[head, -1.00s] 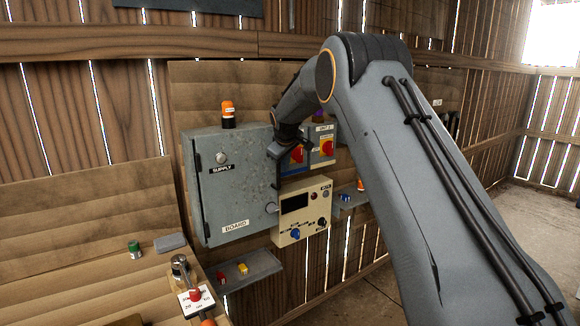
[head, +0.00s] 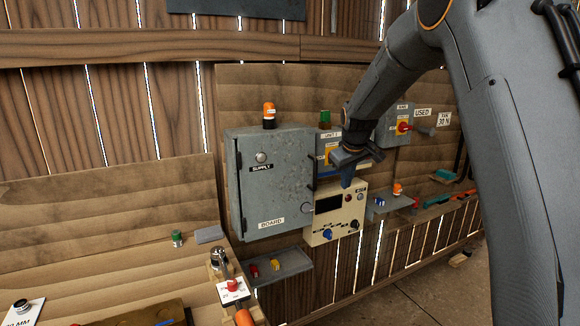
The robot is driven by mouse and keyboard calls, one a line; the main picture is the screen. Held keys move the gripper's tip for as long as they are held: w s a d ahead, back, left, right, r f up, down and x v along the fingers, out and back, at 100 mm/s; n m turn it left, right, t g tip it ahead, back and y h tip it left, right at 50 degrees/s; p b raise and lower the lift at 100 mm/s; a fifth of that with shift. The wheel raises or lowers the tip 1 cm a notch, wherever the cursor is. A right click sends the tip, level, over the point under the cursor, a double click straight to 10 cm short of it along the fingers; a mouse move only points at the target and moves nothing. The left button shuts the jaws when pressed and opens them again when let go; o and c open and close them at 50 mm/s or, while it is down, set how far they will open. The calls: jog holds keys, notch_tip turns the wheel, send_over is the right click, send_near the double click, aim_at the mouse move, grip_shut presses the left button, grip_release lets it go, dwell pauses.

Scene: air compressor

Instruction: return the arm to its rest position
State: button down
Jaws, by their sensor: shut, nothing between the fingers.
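My gripper (head: 347,180) is in the head view, in front of the wall panels, just right of the grey supply board cabinet (head: 275,190) and over the upper edge of the cream control box (head: 336,213). Its fingers are shut and hold nothing. My arm comes in from the right and partly hides the switch boxes behind it. I cannot tell whether the gripper touches anything.
A small grey shelf (head: 292,264) with red and yellow pieces is below the cabinet. Another shelf (head: 394,206) holds an orange-capped item. A switch box with a red handle (head: 404,127) is on the right. Open floor shows below right.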

jog(key=s+f+m+g+b, duration=0.1)
jog(key=s+f, duration=0.4)
jog(key=s, duration=0.8)
jog(key=s+f+m+g+b, duration=0.1)
jog(key=s+f, duration=0.4)
jog(key=s, duration=0.8)
jog(key=s+f+m+g+b, duration=0.2)
jog(key=s+f, duration=0.3)
jog(key=s, duration=0.8)
jog(key=shift+f+m, duration=0.25)
jog(key=shift+m, duration=0.55)
jog(key=shift+w, duration=0.1)
